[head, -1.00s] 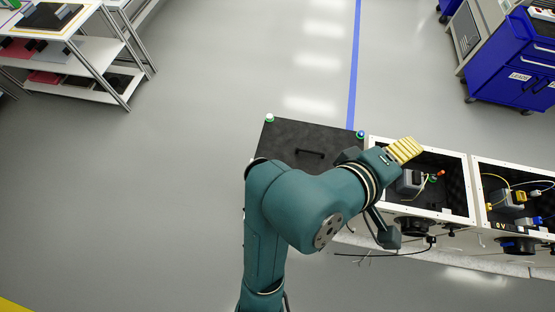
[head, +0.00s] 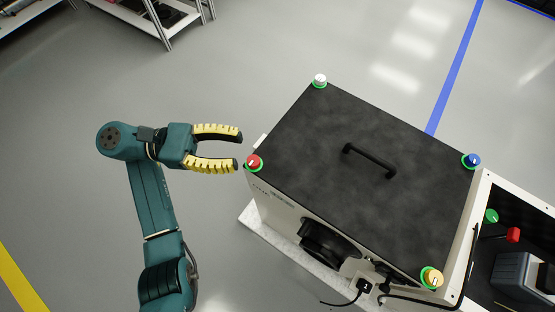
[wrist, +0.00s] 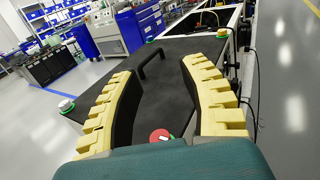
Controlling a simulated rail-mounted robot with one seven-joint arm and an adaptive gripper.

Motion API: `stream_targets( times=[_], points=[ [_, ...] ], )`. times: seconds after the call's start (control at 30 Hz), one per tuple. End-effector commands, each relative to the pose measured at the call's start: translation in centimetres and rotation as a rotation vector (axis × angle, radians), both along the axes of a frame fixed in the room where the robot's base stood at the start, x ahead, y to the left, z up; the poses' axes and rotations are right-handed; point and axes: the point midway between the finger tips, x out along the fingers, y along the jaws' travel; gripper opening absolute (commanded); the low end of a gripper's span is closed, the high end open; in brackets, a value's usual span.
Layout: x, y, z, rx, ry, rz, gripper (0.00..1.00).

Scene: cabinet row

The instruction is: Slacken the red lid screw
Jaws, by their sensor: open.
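The red lid screw (head: 254,162) sits in a green ring at the left corner of the black cabinet lid (head: 350,200). My gripper (head: 240,149) is open and empty, with yellow ridged fingers. In the head view its fingertips are just left of the red screw, apart from it in the picture. In the wrist view the red screw (wrist: 160,136) shows between the fingers, low near the palm edge, its lower part hidden by my gripper's housing. I cannot tell the height of the fingers over the lid.
The lid has a black handle (head: 370,160) in its middle. A white screw (head: 320,81), a blue screw (head: 472,160) and a yellow screw (head: 432,278) sit at the other corners. An open cabinet (head: 520,250) adjoins at right.

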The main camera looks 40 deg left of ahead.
Motion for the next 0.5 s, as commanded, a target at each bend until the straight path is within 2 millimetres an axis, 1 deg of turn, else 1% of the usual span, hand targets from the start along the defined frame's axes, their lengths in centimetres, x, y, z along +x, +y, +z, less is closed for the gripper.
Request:
stream_targets(
  times=[0.03,0.1,0.2,0.27,0.33,0.4,0.5],
  points=[
    [-1.3,1.9,-4.7,-0.009,0.003,0.055,0.43],
    [-3.0,4.0,-7.5,-0.011,0.004,0.122,0.43],
    [-5.2,6.2,-10.2,-0.004,0.002,0.199,0.43],
    [-6.2,7.1,-11.2,-0.003,0.002,0.232,0.43],
    [-7.0,7.7,-11.7,-0.002,0.001,0.255,0.43],
    [-7.2,8.0,-11.6,-0.002,0.001,0.265,0.43],
    [-7.1,8.0,-10.9,-0.006,0.002,0.267,0.43]
  ],
)
